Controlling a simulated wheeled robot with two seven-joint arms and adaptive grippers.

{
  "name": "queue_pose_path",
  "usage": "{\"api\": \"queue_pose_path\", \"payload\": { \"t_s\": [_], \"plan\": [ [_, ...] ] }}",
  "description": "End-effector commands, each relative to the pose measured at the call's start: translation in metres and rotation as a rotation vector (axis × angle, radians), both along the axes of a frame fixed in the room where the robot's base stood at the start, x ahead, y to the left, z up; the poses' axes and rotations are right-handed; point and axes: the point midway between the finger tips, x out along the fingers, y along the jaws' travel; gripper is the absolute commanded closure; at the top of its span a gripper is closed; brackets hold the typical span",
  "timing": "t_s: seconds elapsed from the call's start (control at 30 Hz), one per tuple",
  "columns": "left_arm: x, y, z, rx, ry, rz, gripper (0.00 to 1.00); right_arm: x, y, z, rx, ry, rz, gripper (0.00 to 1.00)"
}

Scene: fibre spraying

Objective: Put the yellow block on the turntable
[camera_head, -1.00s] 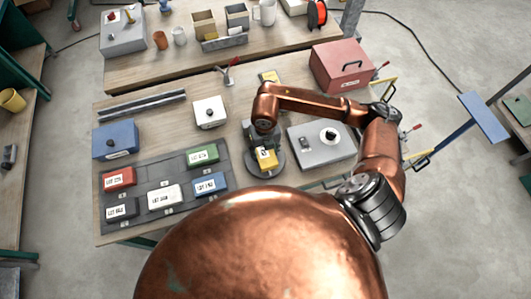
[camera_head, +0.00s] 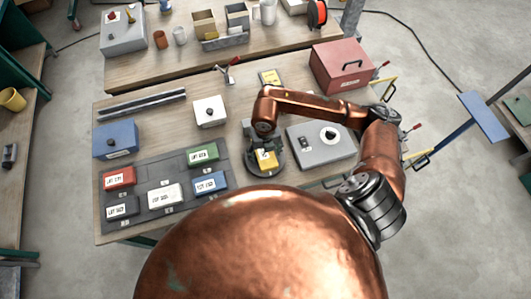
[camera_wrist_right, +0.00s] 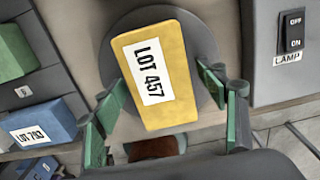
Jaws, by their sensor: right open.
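The yellow block (camera_head: 266,159), with a white label reading LOT 457, lies on the round dark grey turntable (camera_head: 252,169) near the middle of the bench. In the right wrist view the block (camera_wrist_right: 155,70) lies flat within the turntable's disc (camera_wrist_right: 208,48). My right gripper (camera_wrist_right: 163,84) is open, with its green fingers on either side of the block's near part. The fingertips are close to the block's edges; contact cannot be told. In the head view the right gripper (camera_head: 260,140) is above the turntable, partly hidden by my arm. My left gripper is not in view.
A grey lamp switch box (camera_head: 322,146) stands right of the turntable. Left is a dark tray (camera_head: 144,192) with labelled coloured blocks. A white box (camera_head: 209,112), a blue box (camera_head: 115,140) and a red toolbox (camera_head: 343,66) stand farther back.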

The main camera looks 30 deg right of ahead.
Motion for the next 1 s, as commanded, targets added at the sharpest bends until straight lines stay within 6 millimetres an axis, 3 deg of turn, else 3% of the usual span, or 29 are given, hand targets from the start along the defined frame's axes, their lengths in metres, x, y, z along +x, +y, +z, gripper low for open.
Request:
{"api": "queue_pose_path", "payload": {
  "t_s": [0.17,0.7,1.0],
  "plan": [
    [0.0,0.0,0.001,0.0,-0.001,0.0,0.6,0.001,0.0,0.011,0.0,-0.003,0.0,0.34],
    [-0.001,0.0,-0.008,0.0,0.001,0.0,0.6,0.001,0.0,0.11,0.0,-0.002,0.0,0.34],
    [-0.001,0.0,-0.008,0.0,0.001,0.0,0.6,0.0,0.0,0.123,0.001,0.0,0.0,0.34]
  ]
}}
